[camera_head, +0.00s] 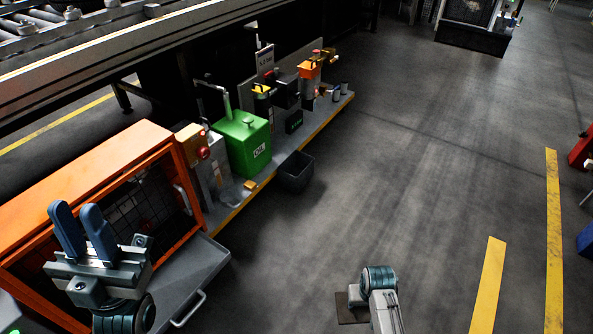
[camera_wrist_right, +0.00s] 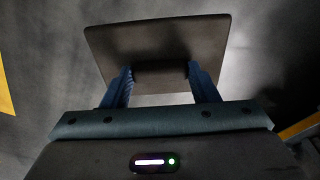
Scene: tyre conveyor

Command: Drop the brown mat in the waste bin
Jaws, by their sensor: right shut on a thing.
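The brown mat (camera_wrist_right: 158,40) is a flat, dark brown sheet with rounded corners, shown in the right wrist view. My right gripper (camera_wrist_right: 160,75) is shut on a raised block at its near edge. In the head view part of the mat (camera_head: 350,308) shows below my right wrist, and the right fingers are hidden there. The waste bin (camera_head: 295,172) looks like the small dark open container beside the low platform, up and left of the mat. My left gripper (camera_head: 78,208) is empty, its blue fingers slightly apart in front of the orange cabinet.
The orange cabinet (camera_head: 90,190) has a grey drawer (camera_head: 205,275) pulled out. A green canister (camera_head: 243,142) and other equipment stand on the platform (camera_head: 325,112). Grey floor between my right arm and the bin is clear. Yellow lines (camera_head: 552,230) mark the right side.

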